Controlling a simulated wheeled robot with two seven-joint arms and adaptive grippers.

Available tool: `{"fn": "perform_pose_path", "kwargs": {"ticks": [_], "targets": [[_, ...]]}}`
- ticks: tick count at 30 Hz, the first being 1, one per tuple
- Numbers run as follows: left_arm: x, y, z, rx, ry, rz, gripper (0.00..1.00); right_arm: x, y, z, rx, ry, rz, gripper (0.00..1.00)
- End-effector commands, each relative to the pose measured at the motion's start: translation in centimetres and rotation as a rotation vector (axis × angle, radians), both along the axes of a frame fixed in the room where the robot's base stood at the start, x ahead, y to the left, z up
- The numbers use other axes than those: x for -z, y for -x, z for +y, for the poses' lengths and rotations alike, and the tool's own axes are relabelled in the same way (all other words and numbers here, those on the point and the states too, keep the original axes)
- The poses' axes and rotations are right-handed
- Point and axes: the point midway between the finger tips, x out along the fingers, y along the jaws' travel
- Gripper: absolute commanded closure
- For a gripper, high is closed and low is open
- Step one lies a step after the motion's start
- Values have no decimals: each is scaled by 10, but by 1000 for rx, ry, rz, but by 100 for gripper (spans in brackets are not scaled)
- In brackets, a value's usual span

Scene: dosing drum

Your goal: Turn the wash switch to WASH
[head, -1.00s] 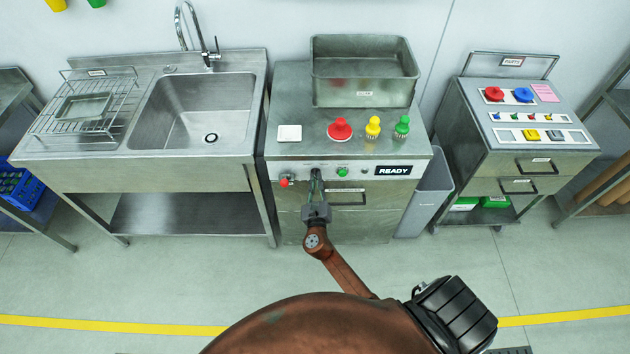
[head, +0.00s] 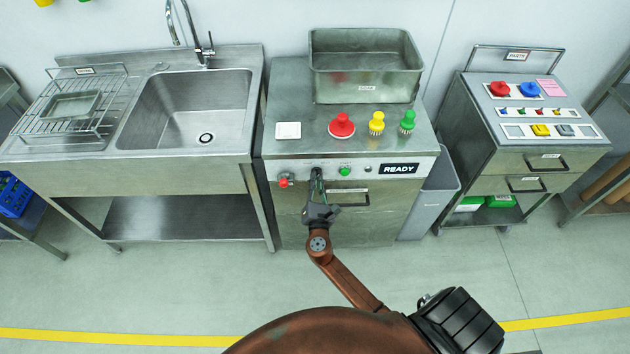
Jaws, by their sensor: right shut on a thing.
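The wash switch is on the front panel (head: 402,158) of the steel dosing cabinet, hidden behind my right gripper (head: 316,178). My right gripper is shut on the switch, between a red knob (head: 283,182) on the left and a green button (head: 345,171) on the right. The gripper body below the fingers looks turned at an angle. The switch's position and its small labels cannot be read. A display on the panel (head: 398,169) reads READY. My left gripper is out of view.
On the cabinet top stand a white square (head: 288,130), a red piece (head: 341,126), a yellow piece (head: 376,124), a green piece (head: 407,122) and a steel bin (head: 364,92). A drawer handle (head: 355,201) sits close to my gripper. A sink (head: 190,115) is on the left.

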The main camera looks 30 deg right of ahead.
Motion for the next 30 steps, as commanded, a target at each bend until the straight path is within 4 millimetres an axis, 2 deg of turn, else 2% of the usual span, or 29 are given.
{"fn": "perform_pose_path", "kwargs": {"ticks": [9,22,23,30], "targets": [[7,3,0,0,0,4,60,3,0,2,-4,-70,-37,100],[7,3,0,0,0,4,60,2,0,3,-5,-76,-42,100],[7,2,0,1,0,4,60,2,0,3,-5,-76,-42,89],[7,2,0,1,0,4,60,1,0,1,-2,-74,-43,74]]}}
